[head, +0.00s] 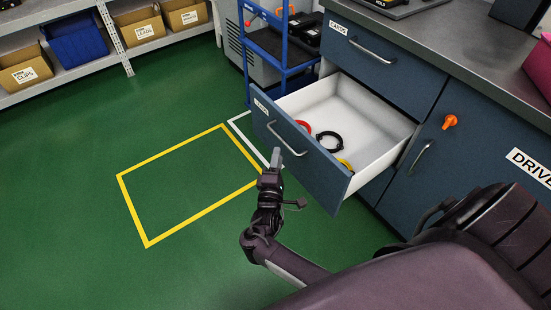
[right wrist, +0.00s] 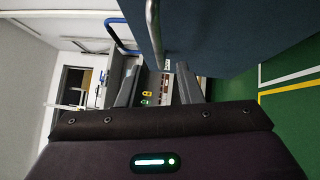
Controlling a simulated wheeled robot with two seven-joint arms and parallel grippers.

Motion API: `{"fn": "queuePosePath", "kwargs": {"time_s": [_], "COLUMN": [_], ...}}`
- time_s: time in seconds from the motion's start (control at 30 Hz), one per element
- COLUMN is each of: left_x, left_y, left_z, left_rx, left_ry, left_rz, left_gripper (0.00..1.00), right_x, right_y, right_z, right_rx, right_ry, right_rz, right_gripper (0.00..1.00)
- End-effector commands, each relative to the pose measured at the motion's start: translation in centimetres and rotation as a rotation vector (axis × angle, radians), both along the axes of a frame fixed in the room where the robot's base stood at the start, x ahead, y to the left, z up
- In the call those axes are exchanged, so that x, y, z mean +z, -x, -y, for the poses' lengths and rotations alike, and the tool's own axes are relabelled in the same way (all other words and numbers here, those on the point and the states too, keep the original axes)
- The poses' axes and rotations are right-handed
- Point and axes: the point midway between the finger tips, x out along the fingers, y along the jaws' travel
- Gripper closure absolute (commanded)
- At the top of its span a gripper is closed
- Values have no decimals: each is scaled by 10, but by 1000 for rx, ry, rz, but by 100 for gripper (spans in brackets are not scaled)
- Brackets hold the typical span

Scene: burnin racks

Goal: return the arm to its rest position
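My right gripper (head: 275,160) is in front of the open drawer's blue front (head: 300,150), near its bar handle (head: 287,139). In the right wrist view its two fingers stand apart with nothing held between them (right wrist: 160,88). The drawer handle (right wrist: 155,32) and the blue drawer front (right wrist: 215,35) show beyond the fingers there. I cannot tell whether a finger touches the drawer. My right forearm runs down toward the bottom of the head view. My left gripper is not in view.
The pulled-out drawer (head: 385,150) holds red, black (head: 329,141) and yellow rings. A blue cart (head: 280,50) stands behind it. The grey counter (head: 440,40) is at right. Green floor with a yellow outline (head: 147,241) is free at left; shelves with bins (head: 75,40) stand beyond.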

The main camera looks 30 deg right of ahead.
Motion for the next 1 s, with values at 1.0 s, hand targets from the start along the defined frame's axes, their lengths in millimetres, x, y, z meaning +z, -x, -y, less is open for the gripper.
{"fn": "queuePosePath", "kwargs": {"time_s": [1.0], "left_x": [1], "left_y": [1], "left_z": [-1], "left_rx": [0], "left_ry": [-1], "left_rz": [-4], "left_gripper": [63], "right_x": [-206], "right_y": [181], "right_z": [-102], "right_rx": [-234], "right_ry": [-1496], "right_rz": [-550], "right_gripper": [67]}}
